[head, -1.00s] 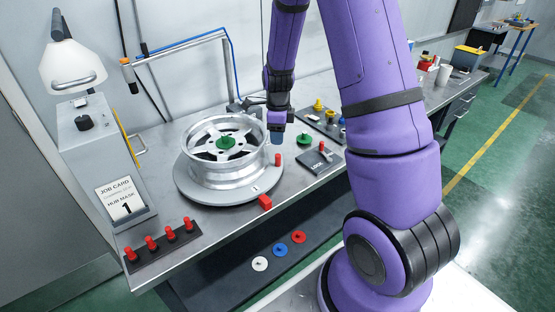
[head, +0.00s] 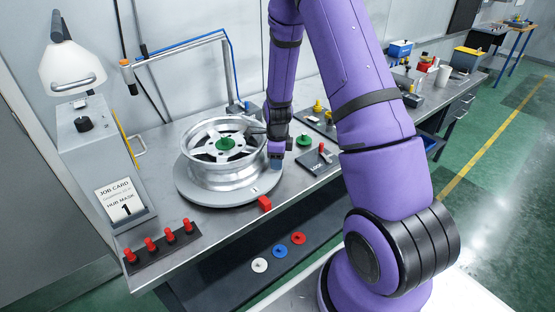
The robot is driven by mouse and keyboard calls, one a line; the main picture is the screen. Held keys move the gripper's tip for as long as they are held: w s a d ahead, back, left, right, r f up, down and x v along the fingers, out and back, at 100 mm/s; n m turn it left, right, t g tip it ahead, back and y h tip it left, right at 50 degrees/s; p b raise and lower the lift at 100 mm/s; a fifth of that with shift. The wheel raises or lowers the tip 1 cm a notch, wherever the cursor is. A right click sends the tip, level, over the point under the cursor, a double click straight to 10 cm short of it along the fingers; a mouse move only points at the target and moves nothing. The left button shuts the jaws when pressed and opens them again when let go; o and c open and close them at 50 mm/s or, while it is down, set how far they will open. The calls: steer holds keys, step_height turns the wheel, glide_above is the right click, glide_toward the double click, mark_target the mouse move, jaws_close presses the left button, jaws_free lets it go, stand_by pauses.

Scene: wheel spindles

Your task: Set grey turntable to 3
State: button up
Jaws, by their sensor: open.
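The grey turntable (head: 208,196) is a round disc on the bench, with a silver wheel (head: 206,172) lying on it. A green hub piece (head: 225,144) sits in the wheel's centre. A small white number mark (head: 255,190) is on the turntable's front rim, too small to read surely now. A red block (head: 264,203) stands at the rim's front right. My gripper (head: 276,163) points down at the turntable's right edge, open. It covers the spot of the red peg, which is hidden now; I cannot tell whether the peg is between the fingers.
A dark LOCK plate (head: 314,162) with a red-tipped lever is right of my gripper, close by. A green knobbed piece (head: 303,142) is behind it.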

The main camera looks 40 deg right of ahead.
jaws_close()
steer(key=shift+a, duration=0.1)
